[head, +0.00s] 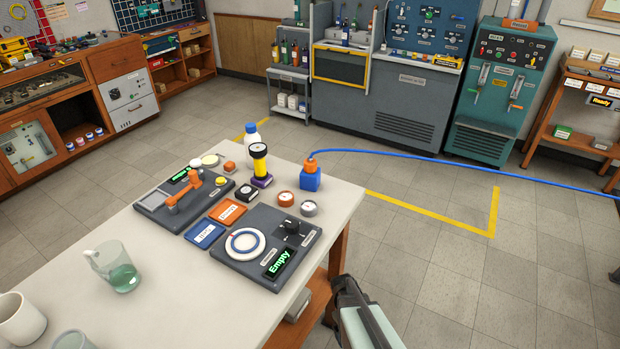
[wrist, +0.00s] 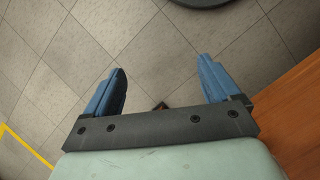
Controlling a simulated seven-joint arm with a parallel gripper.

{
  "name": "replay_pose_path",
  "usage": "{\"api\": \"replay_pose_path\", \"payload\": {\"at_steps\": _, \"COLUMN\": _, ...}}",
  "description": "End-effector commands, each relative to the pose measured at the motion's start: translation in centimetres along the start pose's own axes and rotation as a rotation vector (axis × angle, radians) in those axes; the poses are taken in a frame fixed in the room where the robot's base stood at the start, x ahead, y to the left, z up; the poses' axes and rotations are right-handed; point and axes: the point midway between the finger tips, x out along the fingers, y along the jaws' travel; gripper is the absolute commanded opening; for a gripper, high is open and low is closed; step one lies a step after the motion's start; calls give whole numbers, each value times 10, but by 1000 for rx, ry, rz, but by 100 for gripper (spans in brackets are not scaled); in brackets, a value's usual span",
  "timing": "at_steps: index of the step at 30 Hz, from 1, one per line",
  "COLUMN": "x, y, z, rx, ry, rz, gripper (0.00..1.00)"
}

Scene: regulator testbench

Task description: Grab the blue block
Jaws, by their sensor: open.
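The blue block (head: 310,180) stands on the far right corner of the white table. An orange fitting on its top joins a blue hose that runs off to the right. My gripper (wrist: 163,90) is open and empty in the wrist view, with its two blue fingers apart above the floor tiles. In the head view, part of my arm shows at the bottom, right of the table and well apart from the block. The fingertips do not show clearly there. The block is not in the wrist view.
On the table (head: 165,275) near the block are two round gauges (head: 286,198), a black and yellow cylinder (head: 260,165), a white bottle (head: 251,133) and a dark panel (head: 268,250). The blue hose (head: 450,163) crosses the space to the right. A wooden edge (wrist: 290,110) lies right of my gripper.

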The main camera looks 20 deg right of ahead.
Motion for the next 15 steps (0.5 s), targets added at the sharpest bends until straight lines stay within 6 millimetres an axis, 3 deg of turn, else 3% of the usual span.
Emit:
{"api": "replay_pose_path", "payload": {"at_steps": 1, "x": -12, "y": 18, "z": -13, "rx": -8, "ry": 17, "rz": 17, "gripper": 89}}
{"api": "replay_pose_path", "payload": {"at_steps": 6, "x": -54, "y": 74, "z": -38, "rx": -44, "ry": 54, "rz": 78, "gripper": 89}}
{"api": "replay_pose_path", "payload": {"at_steps": 15, "x": -136, "y": 179, "z": -62, "rx": -92, "ry": 95, "rz": 197, "gripper": 89}}
